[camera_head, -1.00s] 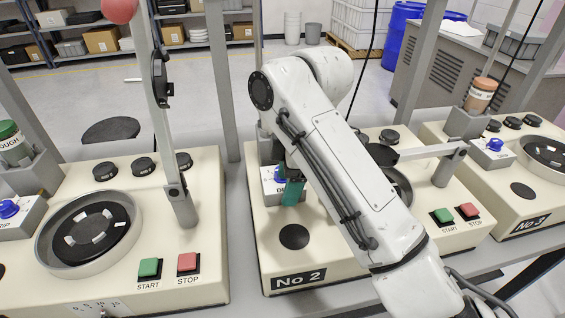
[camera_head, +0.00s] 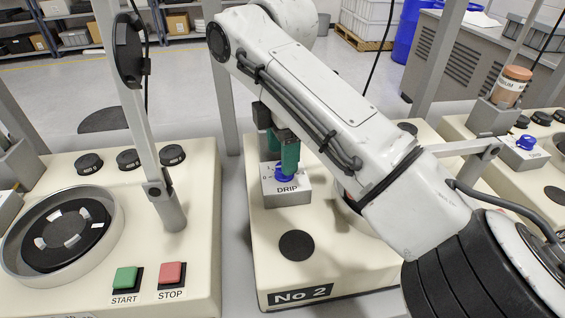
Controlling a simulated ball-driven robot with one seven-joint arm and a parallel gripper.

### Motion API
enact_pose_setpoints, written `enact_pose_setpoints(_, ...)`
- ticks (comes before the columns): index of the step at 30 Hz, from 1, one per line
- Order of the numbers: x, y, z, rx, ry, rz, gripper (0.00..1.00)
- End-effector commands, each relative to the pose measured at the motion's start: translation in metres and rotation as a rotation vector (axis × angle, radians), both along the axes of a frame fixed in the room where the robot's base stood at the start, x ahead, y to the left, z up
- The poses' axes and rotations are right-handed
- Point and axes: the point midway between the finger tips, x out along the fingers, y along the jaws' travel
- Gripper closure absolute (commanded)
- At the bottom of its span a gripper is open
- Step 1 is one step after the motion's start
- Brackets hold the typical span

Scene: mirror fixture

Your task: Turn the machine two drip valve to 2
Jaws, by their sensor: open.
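The machine two drip valve is a blue knob (camera_head: 283,176) on a grey box (camera_head: 288,190) labelled DRIP, on the cream machine marked No 2 (camera_head: 325,258). My gripper (camera_head: 287,170), with green fingers, points down at the knob from above and behind. The fingertips are at or around the knob's upper part; I cannot tell whether they touch it. The gap between the fingers does not show clearly. The scale marks on the box are partly covered and too small to read, so the knob's setting cannot be told.
My white arm covers much of machine two's right side. A grey upright post (camera_head: 224,90) stands behind the gripper. The left machine has a round dish (camera_head: 112,235), a slanted arm (camera_head: 133,100) and green START (camera_head: 125,278) and red STOP (camera_head: 172,273) buttons. Machine three's drip box (camera_head: 527,151) is at right.

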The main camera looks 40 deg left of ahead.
Motion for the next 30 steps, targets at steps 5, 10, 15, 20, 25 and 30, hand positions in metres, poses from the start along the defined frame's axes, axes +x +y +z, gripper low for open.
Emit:
enact_pose_setpoints(5,0.000,-0.001,-0.024,-0.001,0.000,-0.001,0.39)
enact_pose_setpoints(10,0.000,0.000,-0.033,0.000,0.001,-0.001,0.39)
enact_pose_setpoints(15,0.000,0.000,-0.034,0.000,0.000,0.000,0.39)
enact_pose_setpoints(20,0.000,0.000,-0.034,0.000,0.000,0.000,0.44)
enact_pose_setpoints(25,0.000,0.000,-0.034,0.001,0.000,0.000,0.60)
enact_pose_setpoints(30,0.000,0.000,-0.034,0.000,0.000,0.000,0.77)
